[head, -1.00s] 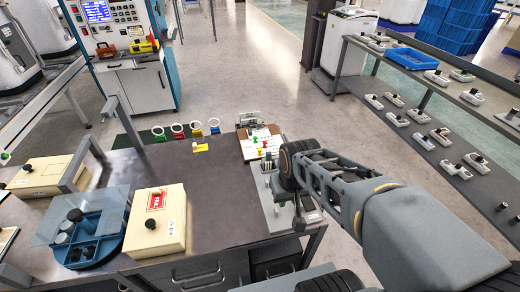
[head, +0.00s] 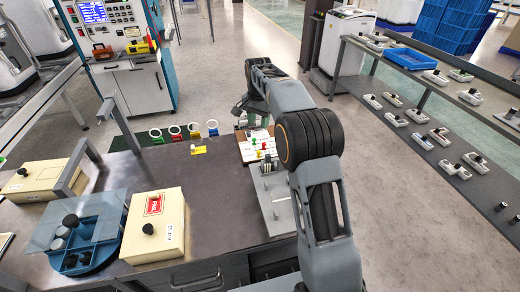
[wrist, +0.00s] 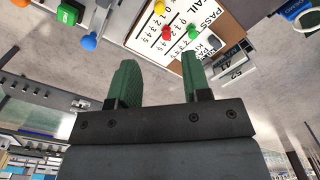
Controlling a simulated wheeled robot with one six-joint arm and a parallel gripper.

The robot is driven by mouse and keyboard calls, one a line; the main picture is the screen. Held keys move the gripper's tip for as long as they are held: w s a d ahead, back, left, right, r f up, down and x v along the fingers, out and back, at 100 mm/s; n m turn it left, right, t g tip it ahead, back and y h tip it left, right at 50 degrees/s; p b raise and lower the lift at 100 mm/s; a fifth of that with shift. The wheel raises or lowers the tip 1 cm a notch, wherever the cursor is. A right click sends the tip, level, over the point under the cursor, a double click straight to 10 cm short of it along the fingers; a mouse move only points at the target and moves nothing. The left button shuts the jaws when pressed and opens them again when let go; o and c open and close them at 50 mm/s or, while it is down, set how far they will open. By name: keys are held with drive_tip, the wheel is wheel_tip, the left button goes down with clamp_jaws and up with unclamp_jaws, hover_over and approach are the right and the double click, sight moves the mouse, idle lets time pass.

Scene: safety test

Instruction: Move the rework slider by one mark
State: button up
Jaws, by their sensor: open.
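A white tally board (head: 250,152) on a brown backing lies at the far right of the dark bench. In the wrist view the board (wrist: 150,42) carries columns of digits; PASS and FAIL are readable. It bears a yellow slider knob (wrist: 159,7), a red knob (wrist: 167,33) and a green knob (wrist: 193,32). No rework label is readable. My gripper (wrist: 160,62) is open, with nothing between its green fingers. The fingers appear in front of the board's near edge, apart from the knobs; the distance is unclear. In the head view my gripper (head: 241,110) is small, beyond the board.
A grey fixture with posts (head: 270,192) stands just before the board. Coloured clips with white rings (head: 175,132) line the bench's back edge. A cream box (head: 153,228) and a blue tray (head: 90,232) stand left. The bench middle is clear.

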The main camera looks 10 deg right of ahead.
drive_tip(key=b, duration=0.3)
approach(259, 149)
drive_tip(key=s+f, duration=0.2)
drive_tip(key=s+a+f, duration=0.1)
drive_tip(key=s+f, duration=0.1)
drive_tip(key=f, duration=0.1)
drive_tip(key=shift+s+a+f, duration=0.15)
drive_tip(key=shift+s+f, duration=0.15)
drive_tip(key=shift+f, duration=0.05)
clamp_jaws()
drive_tip(key=shift+p, duration=0.35)
